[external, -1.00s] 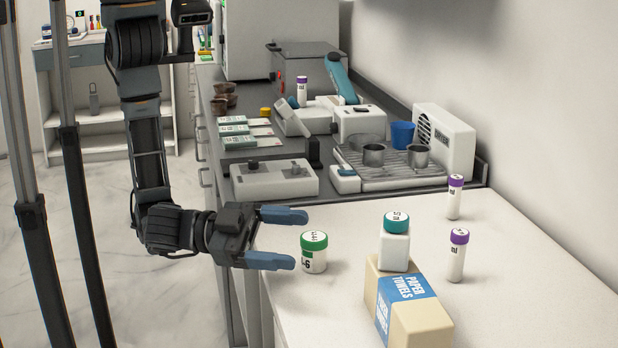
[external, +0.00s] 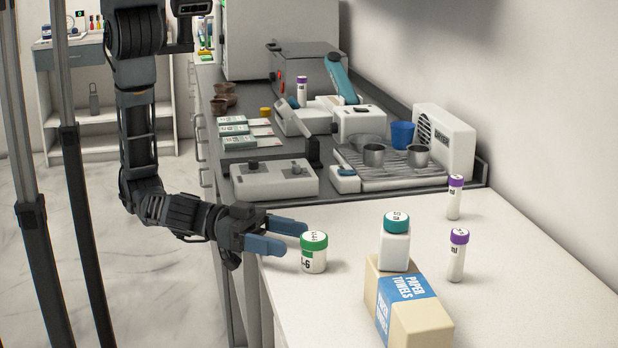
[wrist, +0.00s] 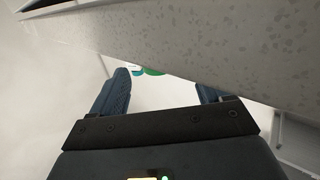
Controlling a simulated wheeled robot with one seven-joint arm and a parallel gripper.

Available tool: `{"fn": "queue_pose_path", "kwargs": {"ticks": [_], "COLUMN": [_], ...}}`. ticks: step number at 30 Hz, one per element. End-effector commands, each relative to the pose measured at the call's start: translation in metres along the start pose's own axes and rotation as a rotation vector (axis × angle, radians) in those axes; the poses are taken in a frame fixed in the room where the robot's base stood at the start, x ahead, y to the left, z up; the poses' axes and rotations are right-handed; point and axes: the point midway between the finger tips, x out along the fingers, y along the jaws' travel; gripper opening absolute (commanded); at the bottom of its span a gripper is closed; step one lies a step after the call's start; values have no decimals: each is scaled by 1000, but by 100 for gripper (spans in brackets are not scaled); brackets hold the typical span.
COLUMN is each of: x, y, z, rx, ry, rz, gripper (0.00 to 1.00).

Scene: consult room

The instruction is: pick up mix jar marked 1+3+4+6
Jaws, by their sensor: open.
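The mix jar (external: 313,254) is a short white jar with a green lid and dark markings; part of its label reads "6", the rest is too small to read. It stands upright on the white counter near its left edge. My gripper (external: 290,237) is open and empty, just left of the jar, its blue fingers pointing right toward it. The jar does not appear to be between the fingers. In the wrist view, a green bit of the jar (wrist: 153,71) shows beyond the open fingers, mostly hidden by a pale, speckled surface.
A paper towels pack (external: 408,305) stands right of the jar, with a teal-lidded white bottle (external: 395,249) on it. Two purple-capped tubes (external: 457,262) stand farther right. Behind are a grey control box (external: 274,180) and a drying rack (external: 390,174).

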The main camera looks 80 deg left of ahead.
Motion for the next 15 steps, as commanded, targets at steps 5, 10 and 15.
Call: {"fn": "queue_pose_path", "kwargs": {"ticks": [5,10,15], "x": [27,38,39], "y": [5,4,4], "z": [-4,-2,-1], "rx": [0,-1,0], "ry": [0,0,-1], "rz": [-1,-1,-1], "gripper": [78,78,78]}}
